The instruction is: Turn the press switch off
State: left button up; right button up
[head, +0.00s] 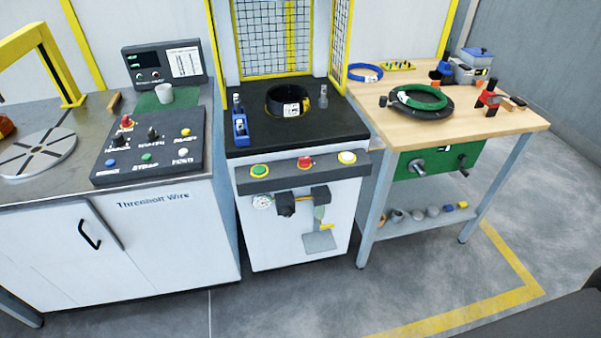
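The press (297,225) stands in the middle of the head view, a white cabinet with a black top and a yellow mesh guard. Its front bar (282,172) carries a green button (259,170), a red button (304,162) and a pale yellow-rimmed button (347,157). Below the bar are a round gauge (263,202) and a dark fitting (285,204). I cannot tell which control is the press switch or its on/off state. A black coil (288,101) with a white label sits on the press top. Neither gripper is in view.
Right is a wooden table (510,123) with a green coil (420,97) and tools. The floor in front of the press is clear.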

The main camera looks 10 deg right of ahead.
aim_at(304, 162)
jog(key=i+j, duration=0.1)
jog(key=i, duration=0.45)
jog(key=z, duration=1.65)
